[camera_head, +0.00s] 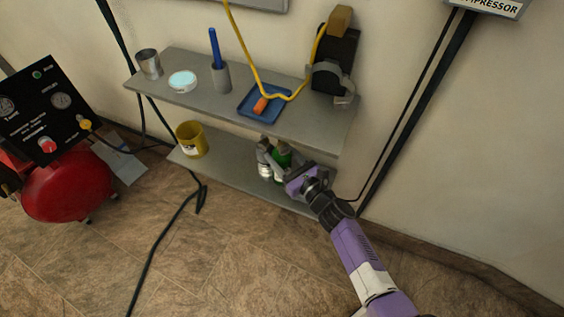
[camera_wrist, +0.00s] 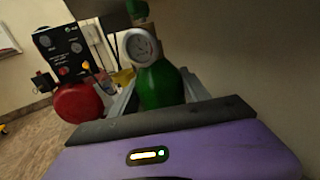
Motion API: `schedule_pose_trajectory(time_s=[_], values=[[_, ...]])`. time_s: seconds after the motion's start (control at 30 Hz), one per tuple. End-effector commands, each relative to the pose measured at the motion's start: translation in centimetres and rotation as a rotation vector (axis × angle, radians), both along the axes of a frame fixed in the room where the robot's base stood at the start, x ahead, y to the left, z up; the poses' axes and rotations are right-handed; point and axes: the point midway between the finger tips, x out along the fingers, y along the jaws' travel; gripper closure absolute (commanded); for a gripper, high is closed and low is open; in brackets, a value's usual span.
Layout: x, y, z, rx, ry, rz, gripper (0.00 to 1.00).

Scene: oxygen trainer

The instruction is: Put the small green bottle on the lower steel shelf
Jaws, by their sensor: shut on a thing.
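The small green bottle (camera_head: 283,158) is at the right part of the lower steel shelf (camera_head: 228,174), under the upper shelf. In the wrist view the green bottle (camera_wrist: 161,88) looks upright, with a round gauge (camera_wrist: 141,46) at its neck. My gripper (camera_head: 275,158) reaches in from the right and is shut on the bottle. Its fingers partly hide the bottle in the head view. I cannot tell whether the bottle's base touches the lower shelf.
A yellow tin (camera_head: 191,139) stands at the left of the lower shelf. The upper shelf (camera_head: 205,99) holds a metal cup (camera_head: 148,64), a blue tray (camera_head: 264,103) and other things close above my gripper. A red compressor (camera_head: 68,188) stands at left. Lower-shelf room lies between tin and bottle.

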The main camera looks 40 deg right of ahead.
Motion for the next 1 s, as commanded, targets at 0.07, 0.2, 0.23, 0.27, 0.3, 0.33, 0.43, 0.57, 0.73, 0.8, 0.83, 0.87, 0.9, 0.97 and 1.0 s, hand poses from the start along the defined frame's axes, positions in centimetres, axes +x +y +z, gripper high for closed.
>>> schedule_pose_trajectory(time_s=[0.07, 0.2, 0.23, 0.27, 0.3, 0.33, 0.43, 0.57, 0.73, 0.8, 0.83, 0.87, 0.9, 0.97, 1.0], values=[[0.1, -0.1, -1.1, 0.001, -0.003, 0.0, 1.0], [0.1, -0.1, -2.8, 0.001, -0.003, -0.001, 1.0], [0.1, -0.1, -3.0, 0.001, -0.004, -0.001, 1.0], [0.2, -0.3, -3.1, 0.0, -0.004, 0.0, 1.0], [0.2, -0.4, -3.2, -0.001, -0.005, 0.0, 1.0], [0.2, -0.4, -3.2, -0.001, -0.005, 0.0, 1.0], [0.2, -0.4, -3.3, -0.001, -0.005, 0.0, 1.0], [0.2, -0.4, -3.2, -0.001, -0.005, 0.0, 1.0], [0.2, -0.4, -3.6, -0.001, -0.005, 0.0, 1.0], [0.1, -0.4, -3.9, 0.0, 0.001, -0.001, 0.4], [0.1, -0.4, -3.8, 0.0, 0.001, -0.001, 0.34], [0.1, -0.4, -3.8, 0.0, 0.001, -0.001, 0.28], [0.1, -0.4, -3.8, 0.0, 0.002, -0.001, 0.24], [0.1, -0.4, -3.8, 0.0, 0.002, -0.001, 0.24], [0.1, -0.4, -3.8, 0.0, 0.002, -0.001, 0.24]])
